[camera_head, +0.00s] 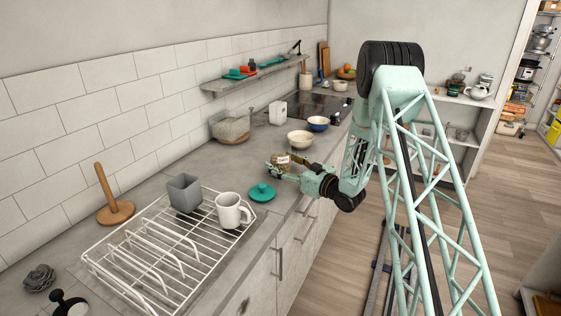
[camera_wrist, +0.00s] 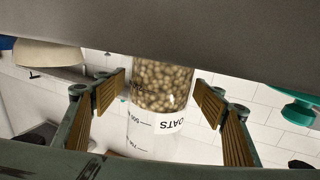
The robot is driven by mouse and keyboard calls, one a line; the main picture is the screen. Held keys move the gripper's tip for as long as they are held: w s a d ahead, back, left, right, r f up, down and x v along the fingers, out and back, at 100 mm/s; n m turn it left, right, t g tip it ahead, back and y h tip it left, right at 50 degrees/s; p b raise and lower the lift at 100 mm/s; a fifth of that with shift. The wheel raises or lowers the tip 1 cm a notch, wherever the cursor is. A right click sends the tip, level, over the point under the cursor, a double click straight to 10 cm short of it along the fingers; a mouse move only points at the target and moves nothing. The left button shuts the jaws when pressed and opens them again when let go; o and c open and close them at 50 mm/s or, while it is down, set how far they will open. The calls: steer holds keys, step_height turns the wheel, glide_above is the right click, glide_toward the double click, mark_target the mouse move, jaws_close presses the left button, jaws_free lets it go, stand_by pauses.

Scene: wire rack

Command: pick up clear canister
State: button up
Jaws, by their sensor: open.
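The clear canister (camera_wrist: 158,118) stands on the counter, holds brownish pellet-like contents and has a label reading OATS. It appears upside down in the wrist view. My gripper (camera_wrist: 160,105) is open, with one tan-padded finger on each side of the canister and a visible gap on both sides. In the head view my gripper (camera_head: 282,167) reaches in low over the counter's front edge. The canister is small there (camera_head: 281,161) and partly hidden by the fingers.
A teal lid (camera_head: 262,192) lies on the counter (camera_head: 229,163) near my gripper. A white wire rack (camera_head: 152,262) holds a white mug (camera_head: 230,210) and a grey cup (camera_head: 184,193).

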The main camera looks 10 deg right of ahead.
mark_target(280, 153)
steer(key=shift+c, duration=0.2)
stand_by(0.3)
steer(key=c, duration=1.1)
steer(key=shift+o, duration=0.2)
steer(key=shift+r, duration=0.35)
steer(key=shift+r+p, duration=0.5)
steer(key=shift+r, duration=1.05)
steer(key=s+d, duration=0.2)
steer(key=s, duration=0.5)
steer(key=s+d+r+p, duration=0.1)
steer(key=s+d, duration=0.2)
steer(key=s, duration=0.5)
steer(key=shift+d+r, duration=0.1)
steer(key=shift+r, duration=0.05)
